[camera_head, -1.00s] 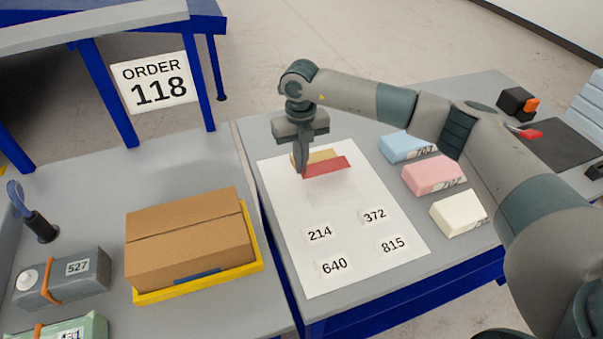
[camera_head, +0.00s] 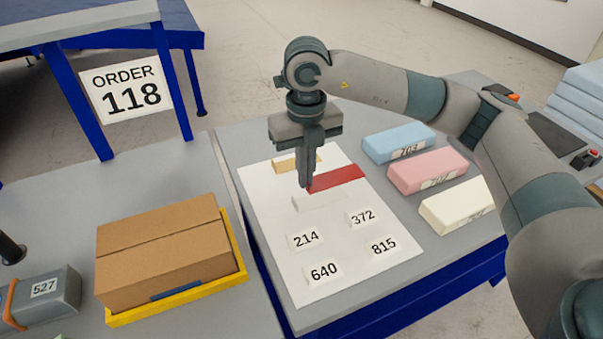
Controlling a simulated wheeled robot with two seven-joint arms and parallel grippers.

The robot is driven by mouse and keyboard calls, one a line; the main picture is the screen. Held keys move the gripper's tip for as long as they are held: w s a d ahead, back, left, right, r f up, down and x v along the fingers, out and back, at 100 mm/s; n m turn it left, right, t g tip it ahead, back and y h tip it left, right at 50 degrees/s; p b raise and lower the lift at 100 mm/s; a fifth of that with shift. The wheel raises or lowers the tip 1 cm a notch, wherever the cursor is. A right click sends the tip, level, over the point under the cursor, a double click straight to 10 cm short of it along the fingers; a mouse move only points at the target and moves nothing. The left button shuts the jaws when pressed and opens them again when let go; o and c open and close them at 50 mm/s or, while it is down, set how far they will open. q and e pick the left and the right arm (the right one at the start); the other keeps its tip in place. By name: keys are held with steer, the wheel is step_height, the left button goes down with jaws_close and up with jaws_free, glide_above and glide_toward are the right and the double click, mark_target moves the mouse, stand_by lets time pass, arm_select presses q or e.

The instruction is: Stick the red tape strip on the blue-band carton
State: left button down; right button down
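The red tape strip (camera_head: 338,178) is over the white sheet (camera_head: 280,225) on the right table, its left end at my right gripper's fingertips. My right gripper (camera_head: 306,184) points down with its fingers together, shut on that end. How high the strip is above the sheet is hard to tell. The brown carton (camera_head: 160,245) lies at the left with a small blue band (camera_head: 176,290) low on its front; it sits in a yellow tray (camera_head: 190,305). My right gripper is well to the right of the carton. My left gripper is out of view.
A tan strip (camera_head: 285,166) and a whitish strip (camera_head: 318,201) are on the sheet, with several number labels. Blue (camera_head: 390,142), pink (camera_head: 415,170) and cream (camera_head: 445,208) blocks stand at right. A grey 527 block (camera_head: 50,297) is left of the carton.

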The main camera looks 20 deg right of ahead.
stand_by(0.6)
steer(key=n, duration=0.2)
steer(key=s+n, duration=0.1)
steer(key=n, duration=0.1)
steer(key=shift+f, duration=0.4)
steer(key=n, duration=0.3)
steer(key=shift+s+f+n, duration=0.3)
steer(key=shift+s+n, duration=0.05)
steer(key=shift+n, duration=0.05)
steer(key=s+f+n, duration=0.1)
steer(key=s+n, duration=0.1)
steer(key=n, duration=0.5)
steer(key=s+f+n, duration=0.1)
steer(key=s+n, duration=0.1)
steer(key=n, duration=0.6)
steer(key=s+f+n, duration=0.1)
steer(key=n, duration=0.6)
steer(key=shift+s+a+f+n, duration=0.15)
steer(key=shift+s+f+n, duration=0.1)
steer(key=shift+s+n, duration=0.15)
steer(key=n, duration=0.1)
steer(key=s+n, duration=0.1)
steer(key=n, duration=0.3)
steer(key=shift+s+f, duration=0.15)
steer(key=shift+f, duration=0.15)
